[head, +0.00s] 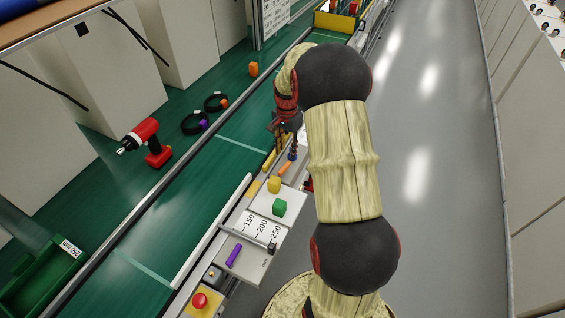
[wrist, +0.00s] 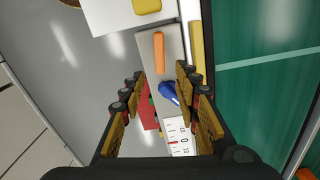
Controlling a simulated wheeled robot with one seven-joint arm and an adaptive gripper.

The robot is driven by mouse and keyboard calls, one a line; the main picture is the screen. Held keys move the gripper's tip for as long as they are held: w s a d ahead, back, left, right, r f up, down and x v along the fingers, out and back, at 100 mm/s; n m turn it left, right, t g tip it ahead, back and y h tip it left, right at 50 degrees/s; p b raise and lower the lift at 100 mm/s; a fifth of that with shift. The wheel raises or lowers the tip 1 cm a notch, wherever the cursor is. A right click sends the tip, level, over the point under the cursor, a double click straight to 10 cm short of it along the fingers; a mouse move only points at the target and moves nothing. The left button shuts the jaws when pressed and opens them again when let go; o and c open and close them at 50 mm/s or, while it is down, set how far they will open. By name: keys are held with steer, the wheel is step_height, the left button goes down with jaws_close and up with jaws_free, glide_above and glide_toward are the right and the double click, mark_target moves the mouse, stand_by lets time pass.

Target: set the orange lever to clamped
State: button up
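The orange lever (wrist: 159,52) is a short straight bar on a light grey panel (wrist: 145,45). It lies lengthwise in the wrist view, ahead of my fingertips, and also shows in the head view (head: 285,167) just below my gripper (head: 284,146). In the wrist view my gripper (wrist: 160,82) is open, with its two fingers apart on either side of the panel. Nothing is held between the fingers. A blue part (wrist: 168,92) shows in the gap between them. I cannot read any clamped marking by the lever.
A yellow bar (wrist: 197,50) runs beside the panel. Yellow (head: 274,184) and green (head: 279,207) blocks, a purple lever (head: 233,254) and a red button (head: 200,300) line the same row. The grey floor (head: 430,180) is clear.

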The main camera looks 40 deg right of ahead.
mark_target(286, 164)
step_height(286, 164, down, 8)
steer(key=b, duration=0.2)
steer(key=shift+a+r+b, duration=0.1)
steer(key=shift+r+b, duration=0.05)
steer(key=shift+b, duration=0.2)
steer(key=shift+c, duration=0.2)
steer(key=c, duration=0.7)
jaws_close()
